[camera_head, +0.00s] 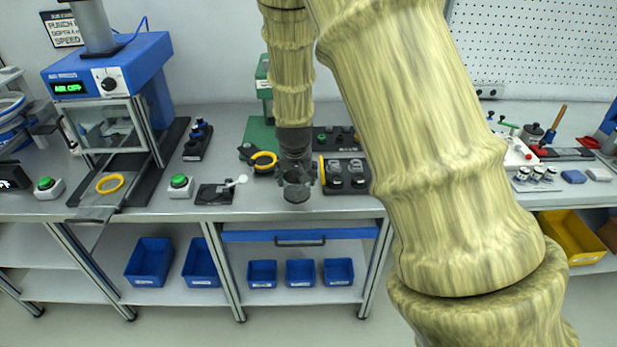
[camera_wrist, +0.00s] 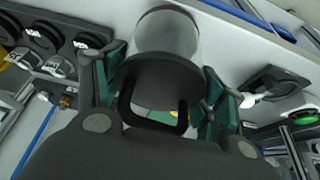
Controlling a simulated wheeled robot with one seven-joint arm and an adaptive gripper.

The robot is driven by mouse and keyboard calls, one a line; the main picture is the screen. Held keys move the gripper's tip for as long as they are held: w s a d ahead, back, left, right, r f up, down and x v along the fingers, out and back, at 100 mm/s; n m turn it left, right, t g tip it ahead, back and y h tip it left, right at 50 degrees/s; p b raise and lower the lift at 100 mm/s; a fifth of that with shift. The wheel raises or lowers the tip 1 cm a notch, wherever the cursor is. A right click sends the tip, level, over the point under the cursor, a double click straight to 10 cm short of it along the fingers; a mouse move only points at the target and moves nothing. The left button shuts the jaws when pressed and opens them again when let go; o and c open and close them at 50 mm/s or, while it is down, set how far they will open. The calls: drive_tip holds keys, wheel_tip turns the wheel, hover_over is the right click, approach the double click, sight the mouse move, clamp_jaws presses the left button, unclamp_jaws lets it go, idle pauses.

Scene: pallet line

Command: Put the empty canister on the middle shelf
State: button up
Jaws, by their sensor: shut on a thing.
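My gripper (camera_head: 297,178) is over the front part of the grey workbench (camera_head: 330,207), pointing down. In the wrist view its green-padded fingers (camera_wrist: 164,85) are shut on a canister (camera_wrist: 168,35) with a clear grey body and a dark round end with a loop handle. In the head view only a dark part of the canister (camera_head: 297,194) shows below the fingers. I cannot tell whether it touches the bench top. Under the bench is a shelf (camera_head: 215,283) with blue bins; I cannot tell which shelf is the middle one.
A blue press machine (camera_head: 107,65) stands at the left, with green buttons (camera_head: 180,182) nearby. A black plate with a white spoon-like piece (camera_head: 217,191) lies left of my gripper, a black tray (camera_head: 346,174) right of it. A blue drawer (camera_head: 300,234) is below the bench edge.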

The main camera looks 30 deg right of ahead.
drive_tip(key=shift+w+d+f+p, duration=0.1)
drive_tip(key=shift+d+f+p, duration=0.45)
drive_tip(key=shift+d+f, duration=0.55)
drive_tip(key=shift+w+d+f+p, duration=0.1)
drive_tip(key=shift+d+f+p, duration=0.45)
drive_tip(key=shift+d+f, duration=0.45)
drive_tip(key=shift+d, duration=0.1)
drive_tip(key=o, duration=1.1)
